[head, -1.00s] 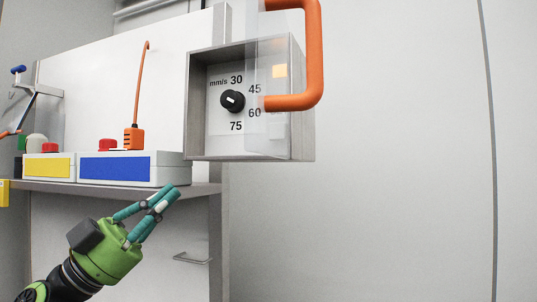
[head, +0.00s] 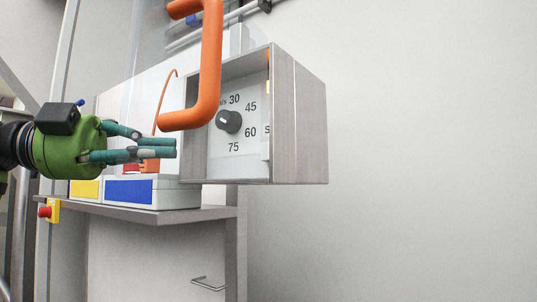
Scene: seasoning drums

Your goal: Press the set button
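A grey metal box (head: 299,118) on the right has an open front with a white panel inside. The panel carries a black dial (head: 229,121) with speed numbers around it. A thin yellow-orange patch, possibly the set button (head: 267,87), shows at the panel's right side, mostly hidden by the box's side wall. Part of a letter S shows below it. An orange handle (head: 211,65) stands in front of the box's left edge, on what looks like a clear cover. My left gripper (head: 176,147) is shut and empty, left of the box and below the handle. My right gripper is not in view.
A grey shelf (head: 215,213) below holds white units with a blue label (head: 130,191) and a yellow label. A red button on a yellow base (head: 46,211) is at the lower left. The wall to the right is clear.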

